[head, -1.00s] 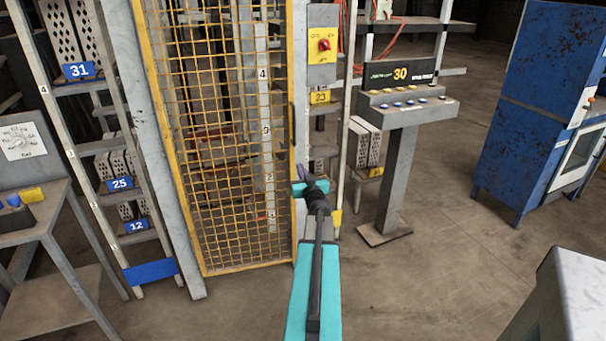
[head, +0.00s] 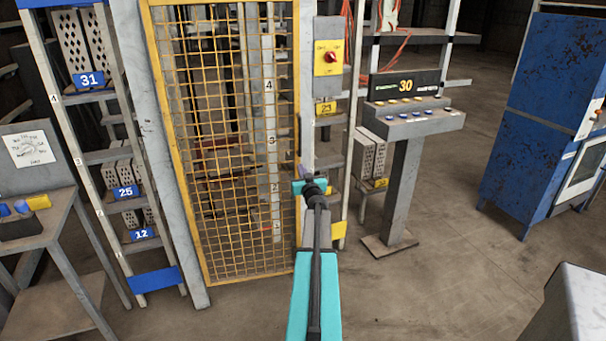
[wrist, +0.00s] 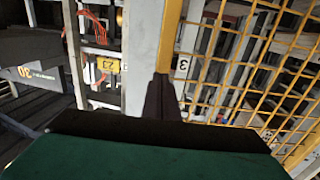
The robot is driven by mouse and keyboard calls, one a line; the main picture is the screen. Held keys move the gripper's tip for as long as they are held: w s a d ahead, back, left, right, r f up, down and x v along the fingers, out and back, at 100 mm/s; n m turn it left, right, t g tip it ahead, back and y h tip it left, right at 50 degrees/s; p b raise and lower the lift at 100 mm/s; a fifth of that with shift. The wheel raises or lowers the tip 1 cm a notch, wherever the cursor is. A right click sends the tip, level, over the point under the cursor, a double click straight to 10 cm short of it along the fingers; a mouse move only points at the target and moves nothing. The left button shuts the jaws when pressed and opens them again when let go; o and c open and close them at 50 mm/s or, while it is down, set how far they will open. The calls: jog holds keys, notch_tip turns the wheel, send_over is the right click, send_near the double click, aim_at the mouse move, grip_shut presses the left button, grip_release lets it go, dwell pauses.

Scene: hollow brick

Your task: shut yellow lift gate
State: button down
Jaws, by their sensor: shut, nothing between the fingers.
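The yellow lift gate (head: 222,140) is a tall mesh panel in a yellow frame, left of centre in the head view. Its right edge stands close beside the grey post (head: 307,90); I cannot tell if it is fully against it. A dark upright handle shows near that right edge. In the wrist view the gate's mesh (wrist: 245,65) fills the right side, and the pale post is left of its yellow edge. My gripper (head: 306,174) is at the gate's right edge, shut and empty. Its dark fingers (wrist: 160,98) overlap the edge in the wrist view; contact is unclear.
A control pedestal (head: 405,125) marked 30 stands right of the gate, and a blue cabinet (head: 548,115) is further right. A shelf rack (head: 110,155) with perforated bricks stands at left. A grey table (head: 40,240) is at far left. Floor between pedestal and cabinet is clear.

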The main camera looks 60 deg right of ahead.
jog(key=shift+w+d, duration=0.45)
